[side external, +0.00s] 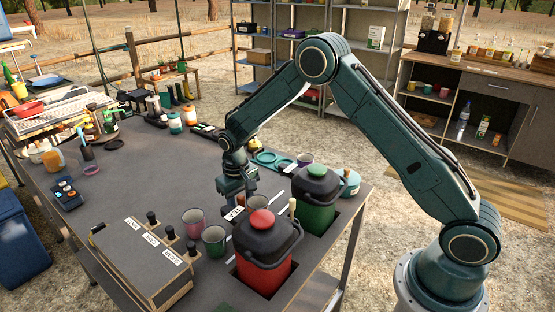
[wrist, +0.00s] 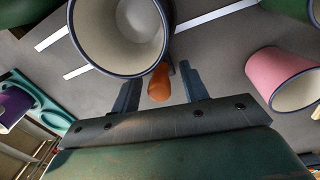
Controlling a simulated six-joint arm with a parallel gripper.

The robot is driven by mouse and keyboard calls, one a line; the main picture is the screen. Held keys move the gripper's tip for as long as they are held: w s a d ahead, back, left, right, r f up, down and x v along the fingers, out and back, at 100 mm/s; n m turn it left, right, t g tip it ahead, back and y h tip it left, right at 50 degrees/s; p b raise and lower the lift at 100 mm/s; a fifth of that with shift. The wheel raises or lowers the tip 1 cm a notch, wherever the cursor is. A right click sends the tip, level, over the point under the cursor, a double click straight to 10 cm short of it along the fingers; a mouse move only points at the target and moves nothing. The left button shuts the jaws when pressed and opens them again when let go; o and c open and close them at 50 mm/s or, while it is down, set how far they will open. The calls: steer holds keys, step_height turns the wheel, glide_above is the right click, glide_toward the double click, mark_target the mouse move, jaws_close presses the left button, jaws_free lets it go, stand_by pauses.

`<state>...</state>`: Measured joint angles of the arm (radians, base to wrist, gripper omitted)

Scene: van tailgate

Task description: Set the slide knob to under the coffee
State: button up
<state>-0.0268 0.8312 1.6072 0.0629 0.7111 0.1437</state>
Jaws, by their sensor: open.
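My gripper (side external: 237,188) points down over the dark tabletop, among the mugs and beside the two canisters. In the wrist view its fingers (wrist: 158,86) are apart, with a small rounded orange piece (wrist: 158,82) between them in the picture. I cannot tell whether that piece is a knob or a mug's handle, and no contact is clear. A mug (wrist: 120,28) with a dark rim and pale inside is just beyond it. In the side view a low box (side external: 140,262) carries white labels (side external: 151,240) and upright dark knobs (side external: 170,232).
A red canister (side external: 262,262) and a green canister (side external: 316,205) stand at the table's right edge. A pink mug (side external: 194,221) and a green mug (side external: 214,240) stand near the box. A dark remote-like device (side external: 66,192) lies left. The table's middle is mostly clear.

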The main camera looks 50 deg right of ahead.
jaws_close()
steer(key=d, duration=1.1)
steer(key=shift+d, duration=0.3)
steer(key=shift+c, duration=0.5)
jaws_free()
steer(key=shift+o, duration=0.5)
steer(key=shift+a+r, duration=0.1)
step_height(320, 180, up, 14)
steer(key=shift+a+f, duration=0.2)
steer(key=shift+a, duration=0.1)
steer(key=shift+r, duration=0.1)
